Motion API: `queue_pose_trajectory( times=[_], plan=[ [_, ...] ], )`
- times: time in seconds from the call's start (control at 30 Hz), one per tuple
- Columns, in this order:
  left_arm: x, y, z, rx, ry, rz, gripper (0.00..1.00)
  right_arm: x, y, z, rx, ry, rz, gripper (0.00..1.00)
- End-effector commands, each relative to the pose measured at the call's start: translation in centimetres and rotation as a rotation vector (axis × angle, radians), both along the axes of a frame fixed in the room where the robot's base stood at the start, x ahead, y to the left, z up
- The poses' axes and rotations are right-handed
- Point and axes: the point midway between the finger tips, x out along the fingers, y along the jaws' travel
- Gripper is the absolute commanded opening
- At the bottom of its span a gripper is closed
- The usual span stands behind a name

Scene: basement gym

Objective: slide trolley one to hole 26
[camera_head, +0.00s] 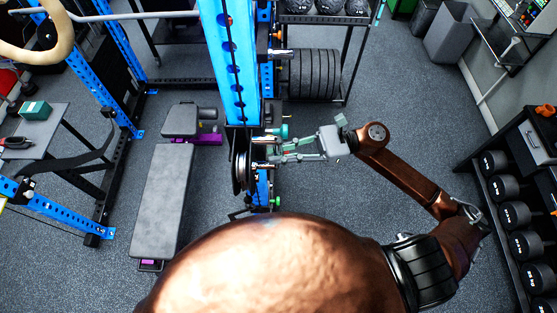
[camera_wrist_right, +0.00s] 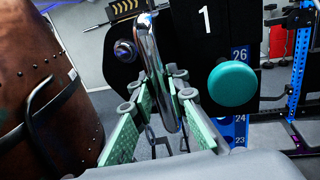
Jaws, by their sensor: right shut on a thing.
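Trolley one is the black block (camera_wrist_right: 180,40) marked with a white 1 in the right wrist view. A round teal knob (camera_wrist_right: 233,83) sticks out on its right side. The blue upright (camera_wrist_right: 241,55) behind it shows 26 just above the knob, and 24 and 23 below it; the knob hides what lies between. My right gripper (camera_wrist_right: 163,100) is shut on the trolley's chrome handle (camera_wrist_right: 152,50), with green fingers on both sides of it. In the head view my right gripper (camera_head: 276,150) reaches the tall blue upright (camera_head: 233,80) from the right. My left gripper is not in view.
A grey bench (camera_head: 162,200) stands left of the upright. Black weight plates (camera_head: 314,75) sit on a rack behind. A dumbbell rack (camera_head: 512,215) lines the right side. The floor (camera_head: 410,110) between upright and dumbbells is clear apart from my right arm.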

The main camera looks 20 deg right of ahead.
Motion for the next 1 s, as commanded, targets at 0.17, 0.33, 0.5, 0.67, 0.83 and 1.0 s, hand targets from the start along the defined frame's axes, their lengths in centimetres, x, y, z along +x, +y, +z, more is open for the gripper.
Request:
queue_pose_trajectory(
  times=[0.17,0.33,0.5,0.67,0.83,1.0],
  plan=[
    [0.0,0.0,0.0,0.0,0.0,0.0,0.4,0.0,0.0,0.4,0.002,0.001,0.0,0.0],
    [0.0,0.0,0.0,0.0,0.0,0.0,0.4,0.0,0.0,0.3,0.002,0.001,0.0,0.15],
    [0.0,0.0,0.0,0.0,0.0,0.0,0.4,0.0,0.0,0.3,0.001,0.002,0.0,0.22],
    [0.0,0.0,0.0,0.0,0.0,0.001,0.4,0.0,0.0,0.3,0.0,0.002,0.0,0.22],
    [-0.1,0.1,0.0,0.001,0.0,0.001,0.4,0.0,-1.0,0.2,0.0,0.004,-0.003,0.22],
    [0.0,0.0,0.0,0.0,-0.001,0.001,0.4,-0.2,-4.0,0.1,-0.001,0.005,-0.005,0.22]
  ],
)
